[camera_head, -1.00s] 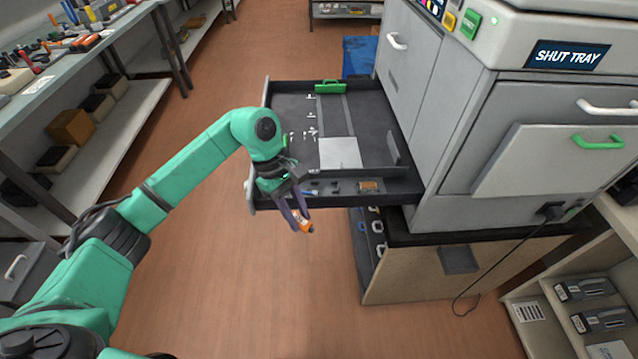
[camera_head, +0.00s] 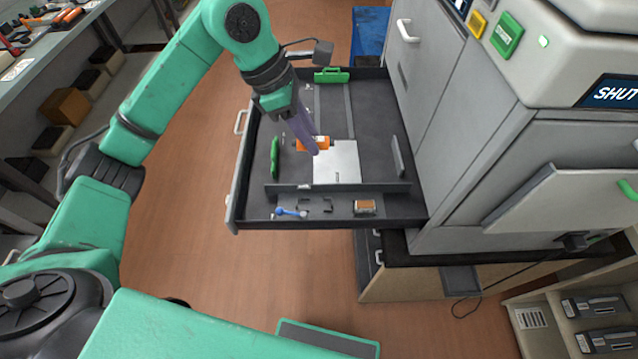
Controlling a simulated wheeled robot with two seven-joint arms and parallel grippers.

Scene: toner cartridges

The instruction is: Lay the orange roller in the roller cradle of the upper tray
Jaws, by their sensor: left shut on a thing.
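My left gripper (camera_head: 304,132) is shut on the orange roller (camera_head: 322,141) and holds it over the open upper tray (camera_head: 375,102), near the white sheet (camera_head: 336,163). The fingers cover the middle of the roller; orange shows on both sides of them. I cannot tell the roller's exact height above the tray. In the tray's front strip, small dark brackets (camera_head: 327,205) look like the roller cradle, and nothing orange lies in them. My right gripper is not in view.
A blue piece (camera_head: 291,212) lies left of the brackets and a small brown-and-white block (camera_head: 364,207) right of them. A low divider (camera_head: 350,188) separates this strip from the sheet. The grey machine (camera_head: 470,130) stands at the right. A green lever (camera_head: 275,157) stands at the tray's left.

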